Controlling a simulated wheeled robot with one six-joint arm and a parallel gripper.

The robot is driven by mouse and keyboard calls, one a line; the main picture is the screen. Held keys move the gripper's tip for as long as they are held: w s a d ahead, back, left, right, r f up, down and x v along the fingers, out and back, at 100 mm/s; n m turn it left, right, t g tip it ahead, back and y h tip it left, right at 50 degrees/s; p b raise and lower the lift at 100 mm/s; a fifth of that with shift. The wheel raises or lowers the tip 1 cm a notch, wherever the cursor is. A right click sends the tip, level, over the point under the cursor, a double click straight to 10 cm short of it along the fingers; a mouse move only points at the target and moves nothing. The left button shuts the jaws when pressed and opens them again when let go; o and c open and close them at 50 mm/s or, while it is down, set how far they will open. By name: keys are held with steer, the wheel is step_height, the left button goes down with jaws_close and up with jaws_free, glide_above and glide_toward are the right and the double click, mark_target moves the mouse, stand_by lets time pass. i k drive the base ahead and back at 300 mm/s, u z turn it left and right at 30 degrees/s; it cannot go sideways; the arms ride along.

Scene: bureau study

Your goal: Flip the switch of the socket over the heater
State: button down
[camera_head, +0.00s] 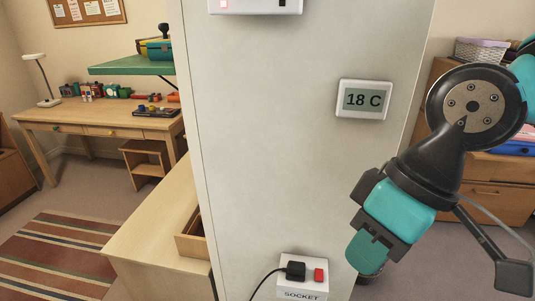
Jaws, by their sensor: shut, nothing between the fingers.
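A white socket box (288,281) labelled SOCKET is low on the pale upright panel, at the bottom of the head view. A black plug (295,271) with a black cable sits in its left part. A small red switch (319,275) is to the right of the plug; its position is too small to tell. My gripper (367,258), teal and black, points down and left at the lower right, to the right of the switch and apart from it in the picture. It is shut and empty. No heater can be made out.
A thermostat (364,99) reading 18 C is on the panel (270,150) above the socket. A white box (255,5) is cut off at the top. A wooden cabinet (155,220) stands left of the panel, drawers (490,195) behind my arm. Striped rug (60,258) at left.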

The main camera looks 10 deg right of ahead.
mark_target(319, 273)
steer(key=u, duration=2.85)
steer(key=k, duration=0.7)
steer(key=z, duration=2.8)
